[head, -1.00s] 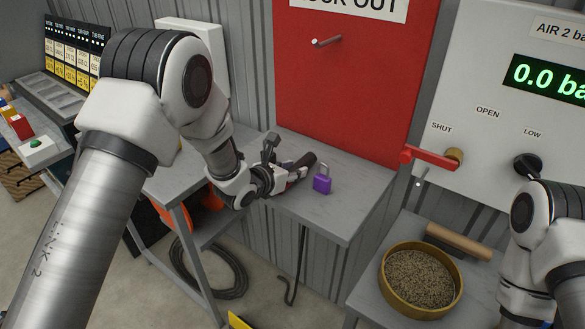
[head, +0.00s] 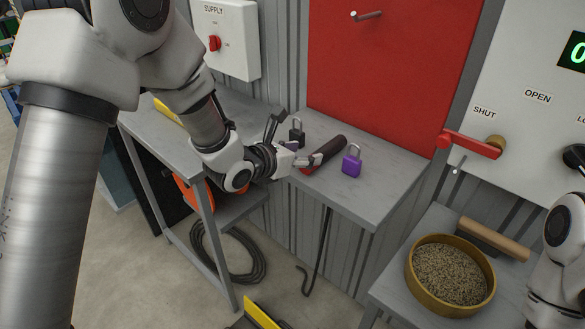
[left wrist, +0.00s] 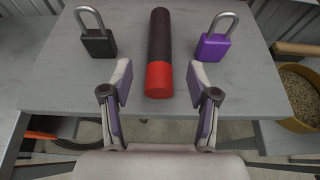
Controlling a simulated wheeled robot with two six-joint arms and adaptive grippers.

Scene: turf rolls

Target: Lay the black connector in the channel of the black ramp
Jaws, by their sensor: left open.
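My left gripper (head: 296,142) is open and empty over the near edge of the small grey shelf. In the left wrist view its fingers (left wrist: 159,78) stand apart, one on each side of the red end of a black cylinder (left wrist: 159,45). The cylinder also shows in the head view (head: 328,151), lying on the shelf. I cannot tell whether it is the connector. A black piece with a yellow strip (head: 262,313) on the floor is cut off by the bottom edge; it may be the ramp, and its channel cannot be made out. My right gripper is out of view.
A black padlock (left wrist: 97,40) and a purple padlock (left wrist: 214,46) flank the cylinder on the shelf (head: 372,185). A coiled hose (head: 230,262) lies under the left bench. A round tub of pellets (head: 450,278) stands at right.

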